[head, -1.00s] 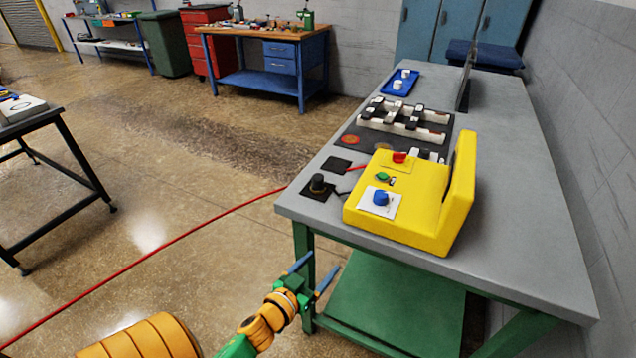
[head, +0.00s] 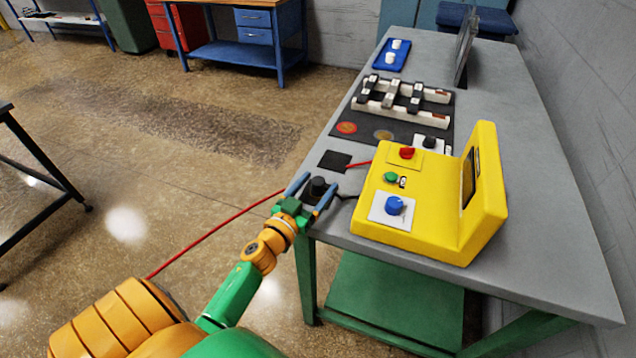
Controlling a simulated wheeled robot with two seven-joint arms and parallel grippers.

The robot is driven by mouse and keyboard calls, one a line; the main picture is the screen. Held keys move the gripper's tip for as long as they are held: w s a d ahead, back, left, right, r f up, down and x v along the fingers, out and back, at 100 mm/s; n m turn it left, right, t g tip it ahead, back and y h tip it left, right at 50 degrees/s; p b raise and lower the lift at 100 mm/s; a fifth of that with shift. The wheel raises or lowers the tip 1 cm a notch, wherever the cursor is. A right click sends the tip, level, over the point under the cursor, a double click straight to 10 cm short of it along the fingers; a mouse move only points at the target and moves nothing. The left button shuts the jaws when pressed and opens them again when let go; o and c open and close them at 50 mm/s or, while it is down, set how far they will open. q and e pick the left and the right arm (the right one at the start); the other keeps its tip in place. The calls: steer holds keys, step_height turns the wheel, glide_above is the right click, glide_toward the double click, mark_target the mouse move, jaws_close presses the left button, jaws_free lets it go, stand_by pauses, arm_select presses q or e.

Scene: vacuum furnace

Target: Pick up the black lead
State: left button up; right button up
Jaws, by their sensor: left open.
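The black lead (head: 318,185) has a round black plug end standing on a dark pad near the table's front left corner. A short black cable runs from it toward the yellow tester (head: 425,232). My left gripper (head: 319,187) is open at the plug, with one blue finger on its left and the other on its right. I cannot tell whether the fingers touch it. The gripper hides part of the pad. My right gripper is out of view.
The grey table (head: 545,220) also holds a dark square pad (head: 334,160), a rack of white bars (head: 402,113) and a blue tray (head: 378,60). A red cable (head: 215,236) runs off the table to the lower left. The table's right side is clear.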

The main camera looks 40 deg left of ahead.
arm_select(q)
steer(key=shift+w+a+f, duration=0.15)
steer(key=shift+w+a, duration=0.05)
steer(key=shift+w, duration=0.6)
steer(key=shift+w+a+f, duration=0.15)
steer(key=shift+w+a, duration=0.05)
steer(key=shift+w, duration=0.05)
steer(key=shift+s+d, duration=0.1)
steer(key=shift+s, duration=0.1)
steer(key=c, duration=0.4)
jaws_close()
steer(key=shift+r, duration=0.2)
